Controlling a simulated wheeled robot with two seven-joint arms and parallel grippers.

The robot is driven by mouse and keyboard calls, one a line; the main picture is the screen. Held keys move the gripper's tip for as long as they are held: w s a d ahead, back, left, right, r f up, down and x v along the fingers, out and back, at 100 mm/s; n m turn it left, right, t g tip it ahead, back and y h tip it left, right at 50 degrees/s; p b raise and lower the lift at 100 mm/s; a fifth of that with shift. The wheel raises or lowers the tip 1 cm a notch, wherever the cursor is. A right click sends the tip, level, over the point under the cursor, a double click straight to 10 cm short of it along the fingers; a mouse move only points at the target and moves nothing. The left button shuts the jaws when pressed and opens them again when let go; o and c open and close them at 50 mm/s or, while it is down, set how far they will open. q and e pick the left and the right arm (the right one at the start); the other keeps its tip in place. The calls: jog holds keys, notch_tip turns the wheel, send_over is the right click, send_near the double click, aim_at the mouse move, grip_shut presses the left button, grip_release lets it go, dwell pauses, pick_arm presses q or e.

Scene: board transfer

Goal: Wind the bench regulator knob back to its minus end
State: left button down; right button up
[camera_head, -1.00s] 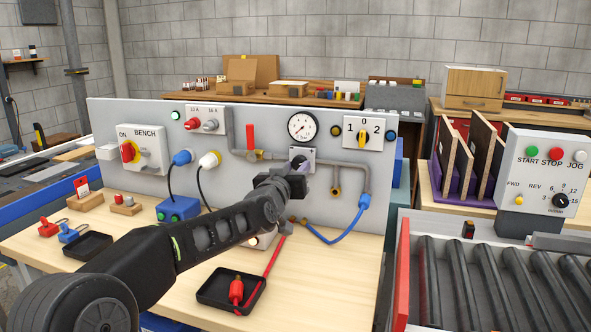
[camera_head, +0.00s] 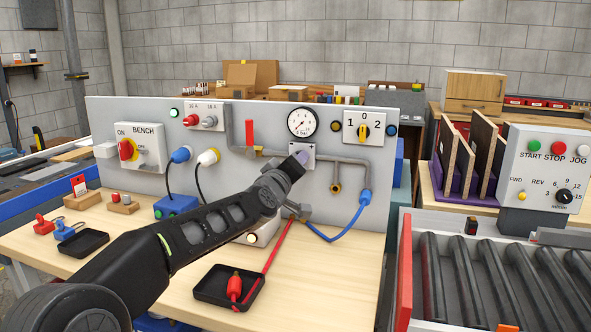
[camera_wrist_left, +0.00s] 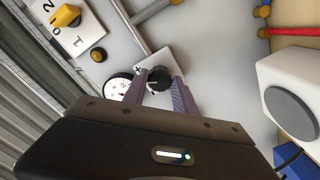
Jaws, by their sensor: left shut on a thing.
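The regulator is a small pale plate (camera_head: 310,153) on the grey bench panel, below the round pressure gauge (camera_head: 302,122). In the head view my left gripper (camera_head: 301,157) is at this plate and hides the knob. In the left wrist view the black knob (camera_wrist_left: 159,74) sits between the two purple fingers of my left gripper (camera_wrist_left: 160,83), which is shut on it. A plus mark shows on the plate beside the knob. The gauge also shows in the left wrist view (camera_wrist_left: 116,87), partly covered by my gripper. My right gripper is in neither view.
Grey pipe (camera_head: 343,160) and a red lever (camera_head: 250,133) flank the regulator. A selector switch (camera_head: 364,128) sits to its upper right. A blue hose (camera_head: 335,238) and a red hose (camera_head: 274,250) hang below. A black tray (camera_head: 208,296) stands on the bench.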

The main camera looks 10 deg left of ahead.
pick_arm(q)
jog(key=shift+a+r+n+b, duration=0.1)
jog(key=shift+n+b, duration=1.8)
jog(key=shift+n, duration=6.35)
jog(key=shift+a+n+b, duration=0.1)
jog(key=shift+n+b, duration=1.8)
jog(key=shift+n, duration=6.35)
jog(key=c, duration=1)
grip_release()
jog(key=shift+r, duration=0.1)
